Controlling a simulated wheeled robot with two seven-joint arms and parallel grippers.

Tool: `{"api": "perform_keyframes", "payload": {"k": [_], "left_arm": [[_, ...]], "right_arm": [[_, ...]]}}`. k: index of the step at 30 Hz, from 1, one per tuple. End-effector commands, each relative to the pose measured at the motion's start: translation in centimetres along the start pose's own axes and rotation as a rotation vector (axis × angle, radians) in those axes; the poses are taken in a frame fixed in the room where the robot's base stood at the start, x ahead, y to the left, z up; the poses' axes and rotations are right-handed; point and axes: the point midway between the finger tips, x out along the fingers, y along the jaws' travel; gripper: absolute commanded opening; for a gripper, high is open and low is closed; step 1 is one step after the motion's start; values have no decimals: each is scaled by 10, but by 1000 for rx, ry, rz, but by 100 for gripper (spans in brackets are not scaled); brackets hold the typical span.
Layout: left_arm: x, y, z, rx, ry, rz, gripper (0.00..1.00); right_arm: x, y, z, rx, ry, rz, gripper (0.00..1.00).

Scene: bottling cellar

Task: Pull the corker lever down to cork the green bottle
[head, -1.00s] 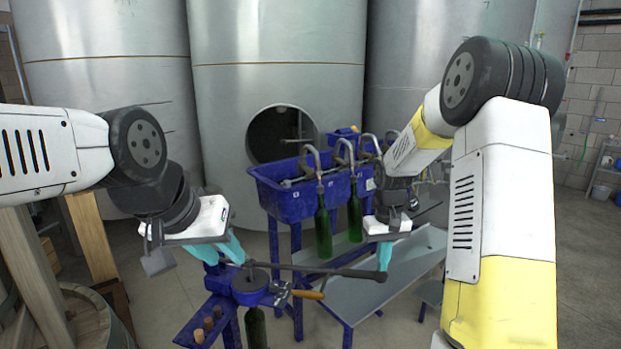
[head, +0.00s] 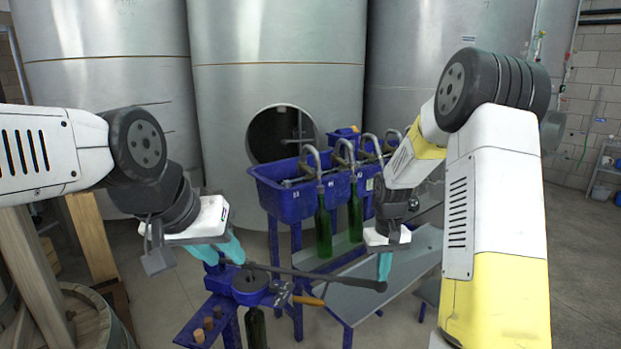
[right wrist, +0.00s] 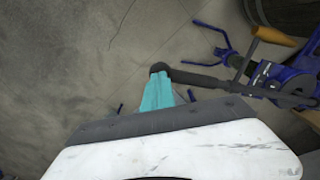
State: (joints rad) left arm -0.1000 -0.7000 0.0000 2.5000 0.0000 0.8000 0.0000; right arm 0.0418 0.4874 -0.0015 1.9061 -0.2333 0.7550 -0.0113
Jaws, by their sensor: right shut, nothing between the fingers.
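The blue corker (head: 250,286) stands at the lower middle of the head view. Its dark lever (head: 320,275) reaches out to the right and slopes slightly down to a knobbed end. A green bottle (head: 256,330) stands under the corker head, its lower part cut off by the frame. My right gripper (head: 384,272) is shut and empty, its fingertips at the lever's end, seemingly resting on it from above. The right wrist view shows the shut fingers (right wrist: 158,95) beside the lever's knob (right wrist: 160,68).
A blue filler trough (head: 290,200) with curved spouts stands behind, with two green bottles (head: 323,232) below its spouts. A wooden-handled crank (head: 308,300) sticks out of the corker. Corks (head: 208,323) stand on a blue shelf at front left. Steel tanks fill the back.

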Motion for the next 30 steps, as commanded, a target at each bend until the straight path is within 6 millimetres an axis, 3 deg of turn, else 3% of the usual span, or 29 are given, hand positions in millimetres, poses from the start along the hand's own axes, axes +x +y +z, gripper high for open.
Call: {"api": "perform_keyframes", "payload": {"k": [14, 30], "left_arm": [[0, 0, 0, 0, 0, 0, 33], [0, 0, 0, 0, 0, 0, 33]], "right_arm": [[6, 0, 0, -1, -1, -1, 0], [28, 1, 0, 0, 0, 0, 0]]}}
